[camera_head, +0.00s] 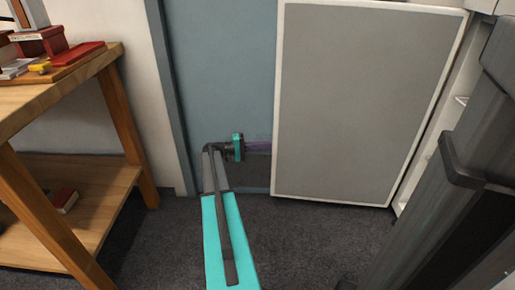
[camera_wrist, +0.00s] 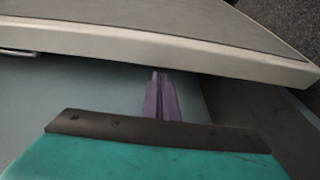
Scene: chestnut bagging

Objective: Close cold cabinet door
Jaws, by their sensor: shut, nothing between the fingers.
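The cold cabinet door (camera_head: 365,100) is a grey panel with a pale frame. It stands open at an angle, with the cabinet's white side and inner edge (camera_head: 440,120) showing to its right. In the wrist view the door's pale edge (camera_wrist: 150,45) crosses the top of the picture. My gripper (camera_head: 266,147) is at the door's left edge, low down, with purple fingers pointing toward it. In the wrist view the gripper (camera_wrist: 158,78) is shut and empty, its tips close to the door edge. I cannot tell whether they touch it.
A wooden bench (camera_head: 105,62) with red boxes stands at the left, with a lower shelf. A blue-grey wall door (camera_head: 220,70) is behind my gripper. A dark upright body (camera_head: 455,190) fills the right edge. Grey carpet (camera_head: 300,240) in front is clear.

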